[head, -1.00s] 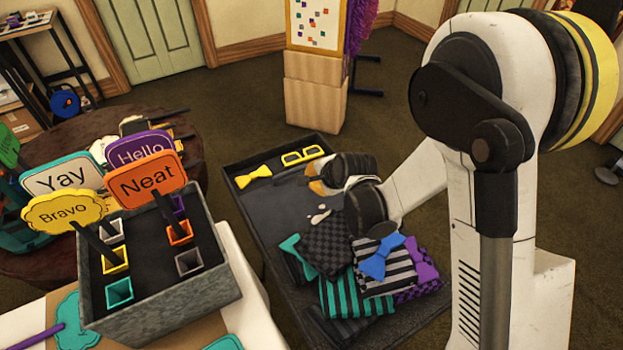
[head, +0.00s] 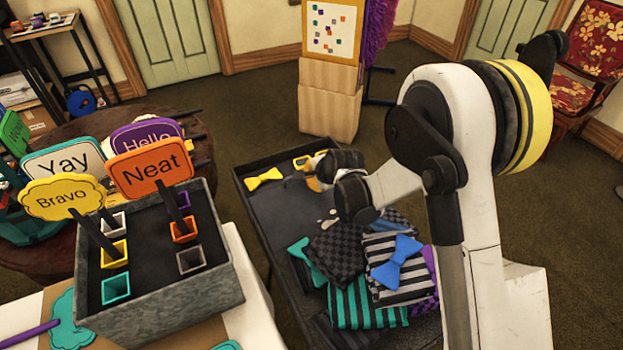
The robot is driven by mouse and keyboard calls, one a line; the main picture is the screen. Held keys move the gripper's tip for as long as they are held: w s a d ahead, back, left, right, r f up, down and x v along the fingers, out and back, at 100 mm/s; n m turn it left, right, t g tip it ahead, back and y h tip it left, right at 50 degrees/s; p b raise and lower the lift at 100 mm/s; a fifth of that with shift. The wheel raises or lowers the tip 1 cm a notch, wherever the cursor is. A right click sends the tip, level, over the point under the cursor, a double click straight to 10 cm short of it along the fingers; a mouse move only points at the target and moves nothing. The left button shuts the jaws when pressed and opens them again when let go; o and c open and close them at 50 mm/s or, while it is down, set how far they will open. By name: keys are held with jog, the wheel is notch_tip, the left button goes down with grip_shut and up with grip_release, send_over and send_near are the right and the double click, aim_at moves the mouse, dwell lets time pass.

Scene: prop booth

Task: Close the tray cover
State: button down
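A dark shallow tray (head: 261,217) with a low rim stands beyond the white table. It holds a yellow bow tie (head: 264,178), yellow glasses (head: 304,160) and a pile of folded striped and checked cloths (head: 338,252) with a blue bow tie (head: 397,261) on top. I cannot pick out a separate cover on it. My arm reaches in from the right over the tray. My gripper (head: 313,180) is above the far part of the tray, near the glasses. Its fingers are small and mostly hidden by the wrist, so its opening does not show.
A grey box (head: 165,303) holding word signs, among them an orange "Neat" sign (head: 150,170), stands on the white table (head: 250,318) at left. A round brown table (head: 40,262) is behind it. A beige stand (head: 331,97) is beyond the tray. Carpet lies open at right.

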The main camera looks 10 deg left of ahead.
jog(key=w+a, duration=0.2)
jog(key=w, duration=0.2)
jog(key=w+a, duration=0.3)
jog(key=w, duration=0.1)
jog(key=w+a, duration=0.3)
jog(key=w, duration=0.1)
jog(key=shift+p, duration=0.35)
